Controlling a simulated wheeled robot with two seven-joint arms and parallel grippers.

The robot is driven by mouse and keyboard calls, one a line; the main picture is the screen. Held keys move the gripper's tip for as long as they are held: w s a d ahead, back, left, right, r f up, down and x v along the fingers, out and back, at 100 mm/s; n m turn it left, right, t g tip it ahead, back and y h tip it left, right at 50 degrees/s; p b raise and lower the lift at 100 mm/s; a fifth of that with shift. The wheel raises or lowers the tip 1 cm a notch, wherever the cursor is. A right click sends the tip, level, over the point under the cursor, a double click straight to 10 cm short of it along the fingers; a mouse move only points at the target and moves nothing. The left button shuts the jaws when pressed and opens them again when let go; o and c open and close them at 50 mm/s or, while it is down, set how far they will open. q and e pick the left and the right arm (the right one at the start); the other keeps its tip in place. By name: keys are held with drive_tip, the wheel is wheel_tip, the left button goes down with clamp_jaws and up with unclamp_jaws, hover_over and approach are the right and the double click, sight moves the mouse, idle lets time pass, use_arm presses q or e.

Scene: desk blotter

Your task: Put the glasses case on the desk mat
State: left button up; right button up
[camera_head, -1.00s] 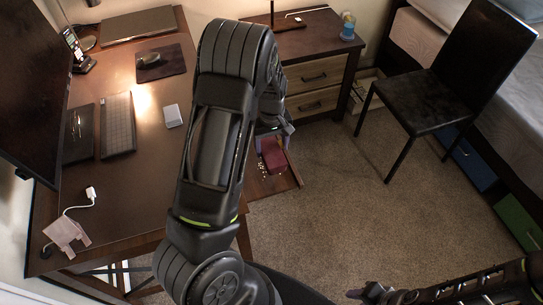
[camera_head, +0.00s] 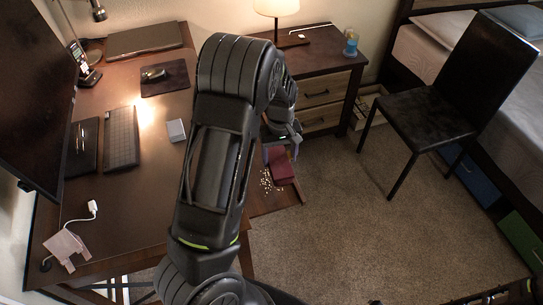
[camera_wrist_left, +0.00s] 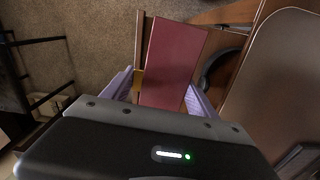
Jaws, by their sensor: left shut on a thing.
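A dark red box-like case (camera_head: 282,168), the likely glasses case, is gripped by my left gripper (camera_head: 280,150) over an open drawer at the desk's right side. In the left wrist view the case (camera_wrist_left: 172,62) lies between the two lavender fingers (camera_wrist_left: 160,98), which press on its sides. Whether it touches the drawer is hard to tell. A dark mat (camera_head: 178,84), the likely desk mat, lies flat at the back of the desk with a mouse (camera_head: 153,73) on it. Of my right side, only part of the arm shows at the bottom right; its gripper is not visible.
The open drawer (camera_head: 290,196) holds small white bits. On the desk (camera_head: 130,205) are a keyboard (camera_head: 121,137), a small white box (camera_head: 176,130), a laptop-like slab (camera_head: 144,40) and a monitor (camera_head: 35,95). A black chair (camera_head: 425,117) stands right.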

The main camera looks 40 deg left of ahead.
use_arm(q)
drive_tip(key=w+d+r+m, duration=0.3)
drive_tip(key=d+r+m, duration=0.7)
drive_tip(key=d, duration=0.5)
wheel_tip(320, 180, up, 3)
drive_tip(key=shift+w+d+f, duration=0.15)
drive_tip(key=shift+w+d, duration=0.05)
drive_tip(key=shift+d, duration=0.15)
